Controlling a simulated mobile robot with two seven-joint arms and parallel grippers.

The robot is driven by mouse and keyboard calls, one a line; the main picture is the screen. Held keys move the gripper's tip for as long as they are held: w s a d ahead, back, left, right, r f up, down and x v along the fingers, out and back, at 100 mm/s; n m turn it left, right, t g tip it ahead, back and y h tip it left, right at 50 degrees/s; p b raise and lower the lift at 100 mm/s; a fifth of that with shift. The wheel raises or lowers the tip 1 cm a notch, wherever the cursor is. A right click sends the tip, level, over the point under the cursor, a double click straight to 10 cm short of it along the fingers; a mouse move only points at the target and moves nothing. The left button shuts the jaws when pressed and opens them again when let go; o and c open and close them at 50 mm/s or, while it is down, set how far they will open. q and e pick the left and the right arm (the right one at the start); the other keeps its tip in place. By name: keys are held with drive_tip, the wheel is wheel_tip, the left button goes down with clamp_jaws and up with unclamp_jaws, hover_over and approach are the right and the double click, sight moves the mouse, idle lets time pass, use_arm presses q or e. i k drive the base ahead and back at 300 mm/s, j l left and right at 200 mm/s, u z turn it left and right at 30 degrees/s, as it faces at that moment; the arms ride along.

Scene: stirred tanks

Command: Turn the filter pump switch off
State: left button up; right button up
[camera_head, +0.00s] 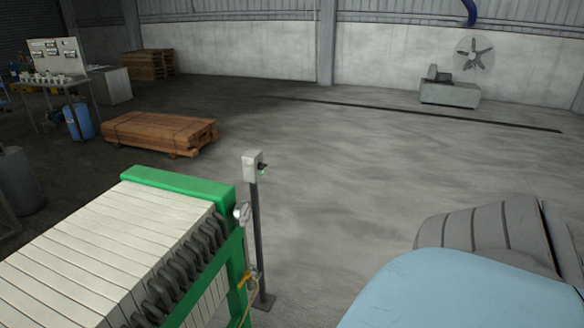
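A small pale grey switch box (252,166) stands on top of a thin dark post (257,235), near the middle of the head view. A small dark lever or knob and a green spot show on its right side. Whether the switch is on or off cannot be told at this size. The post stands just beyond the right end of a filter press with a green frame (180,185) and pale plates (95,240). Neither of my grippers is in view.
Open concrete floor (350,190) lies right of the post. A stack of wooden boards (160,132) lies behind the press. A pale blue rounded shape and a grey ribbed one fill the lower right; I cannot tell whether they are mine.

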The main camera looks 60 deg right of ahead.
sight(260, 166)
drive_tip(key=z, duration=1.6)
drive_tip(key=i+l+u, duration=0.1)
drive_tip(key=u, duration=0.35)
drive_tip(key=l+u, duration=0.2)
drive_tip(key=u, duration=0.2)
drive_tip(key=i+l+u, duration=0.1)
drive_tip(key=l+u, duration=0.15)
drive_tip(key=u, duration=0.2)
drive_tip(key=l+u, duration=0.5)
drive_tip(key=l, duration=0.55)
